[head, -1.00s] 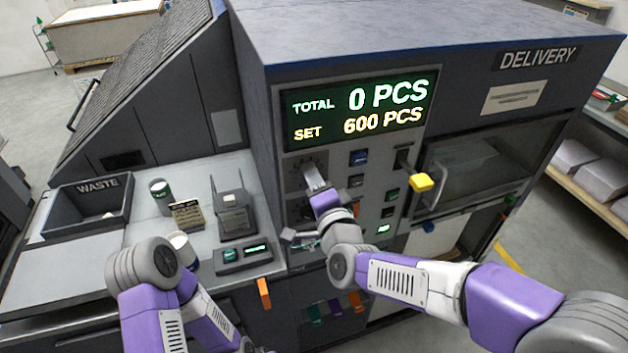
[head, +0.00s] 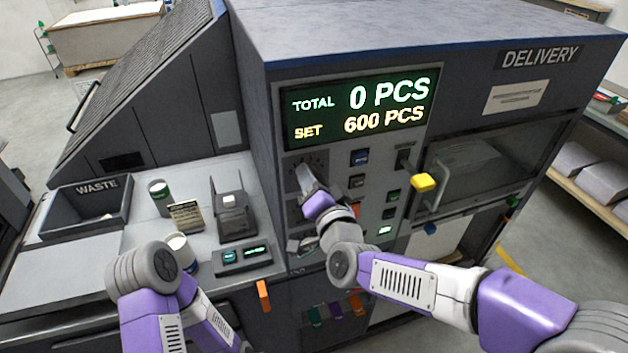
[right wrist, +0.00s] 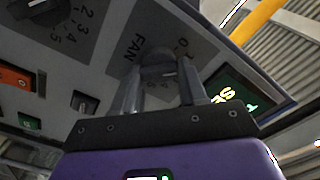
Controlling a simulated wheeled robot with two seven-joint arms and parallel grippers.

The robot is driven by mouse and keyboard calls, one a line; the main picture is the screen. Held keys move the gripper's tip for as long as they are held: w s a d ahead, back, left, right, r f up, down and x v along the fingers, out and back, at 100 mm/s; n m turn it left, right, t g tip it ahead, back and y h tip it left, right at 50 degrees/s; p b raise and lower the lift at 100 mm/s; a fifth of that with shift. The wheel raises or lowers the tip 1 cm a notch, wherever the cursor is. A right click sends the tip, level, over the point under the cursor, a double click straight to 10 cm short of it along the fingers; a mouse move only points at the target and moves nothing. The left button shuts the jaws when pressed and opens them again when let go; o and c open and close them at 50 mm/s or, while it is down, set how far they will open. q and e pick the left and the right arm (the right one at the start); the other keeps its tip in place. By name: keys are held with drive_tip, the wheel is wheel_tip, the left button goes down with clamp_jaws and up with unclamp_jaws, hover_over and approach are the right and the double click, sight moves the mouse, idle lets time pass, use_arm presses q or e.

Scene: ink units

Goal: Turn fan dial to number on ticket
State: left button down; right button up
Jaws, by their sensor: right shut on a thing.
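The fan dial (right wrist: 158,62) is a dark round knob on a grey panel, beside the printed word FAN and a number scale, in the right wrist view. My right gripper (right wrist: 160,82) has a finger on either side of it and is shut on it. In the head view my right gripper (head: 304,174) is at the upper left of the control panel and hides most of the dial. A small tan card (head: 186,215), perhaps the ticket, stands on the left counter; its print is too small to read. My left gripper is not in view.
A second dial (right wrist: 38,8) with a number scale shows in the right wrist view. A display (head: 360,108) reads TOTAL 0 PCS, SET 600 PCS. Right of my gripper are several buttons and a yellow-knobbed lever (head: 423,182). A waste bin (head: 128,205) sits on the left counter.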

drive_tip(key=shift+r, duration=0.1)
idle(0.4)
drive_tip(key=o, duration=1.1)
drive_tip(key=shift+c, duration=0.2)
drive_tip(key=v, duration=0.7)
drive_tip(key=shift+s, duration=0.25)
